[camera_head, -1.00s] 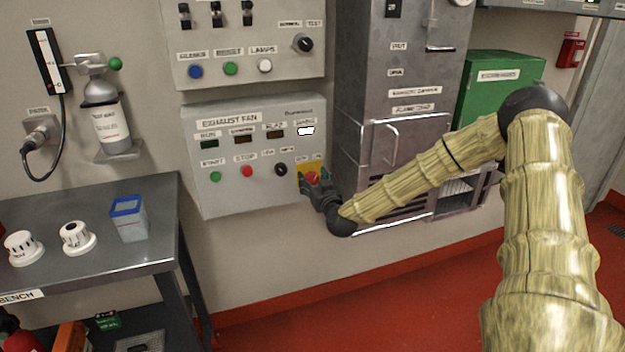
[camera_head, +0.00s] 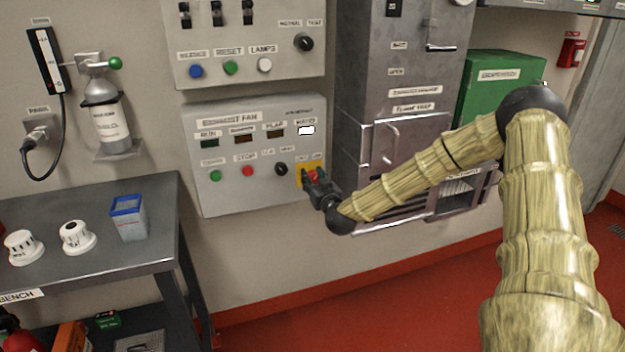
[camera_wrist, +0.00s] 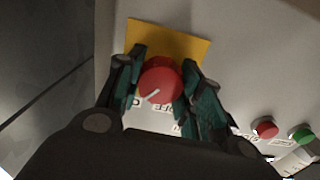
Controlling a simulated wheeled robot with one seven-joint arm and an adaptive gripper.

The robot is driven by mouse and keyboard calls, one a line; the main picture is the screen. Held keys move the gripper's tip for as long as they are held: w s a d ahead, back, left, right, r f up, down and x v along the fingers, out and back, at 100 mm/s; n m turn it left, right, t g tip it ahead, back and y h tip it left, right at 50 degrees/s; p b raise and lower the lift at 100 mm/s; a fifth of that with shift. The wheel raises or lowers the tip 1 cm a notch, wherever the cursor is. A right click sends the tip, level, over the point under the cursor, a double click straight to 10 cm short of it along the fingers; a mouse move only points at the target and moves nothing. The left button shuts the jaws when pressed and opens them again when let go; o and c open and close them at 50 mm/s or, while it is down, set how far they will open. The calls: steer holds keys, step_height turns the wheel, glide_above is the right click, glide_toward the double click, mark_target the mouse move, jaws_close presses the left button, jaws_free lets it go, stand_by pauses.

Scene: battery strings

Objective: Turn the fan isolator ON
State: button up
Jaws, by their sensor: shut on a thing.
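The fan isolator is a red rotary knob (camera_wrist: 161,80) on a yellow plate (camera_wrist: 185,42), at the lower right of the exhaust fan panel (camera_head: 245,190). My gripper (camera_wrist: 160,84) is shut on the red knob, with one finger on each side of it. A white pointer line on the knob slants toward the lower left in the wrist view. Labels beside the knob are partly covered by my fingers. In the head view my gripper (camera_head: 313,182) covers part of the knob and plate.
On the same panel are a green start button (camera_head: 215,175), a red stop button (camera_head: 246,171) and a black selector (camera_head: 281,169). A grey cabinet (camera_head: 400,90) stands close to the right of the panel. A bench (camera_head: 100,262) is at the left.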

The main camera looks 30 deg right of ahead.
steer(key=shift+m, duration=1.1)
steer(key=shift+r, duration=0.1)
steer(key=shift+d, duration=0.1)
steer(key=o, duration=1)
steer(key=shift+o, duration=0.2)
steer(key=shift+s, duration=0.1)
steer(key=v, duration=1.1)
steer(key=shift+s+a, duration=0.25)
steer(key=shift+s, duration=0.1)
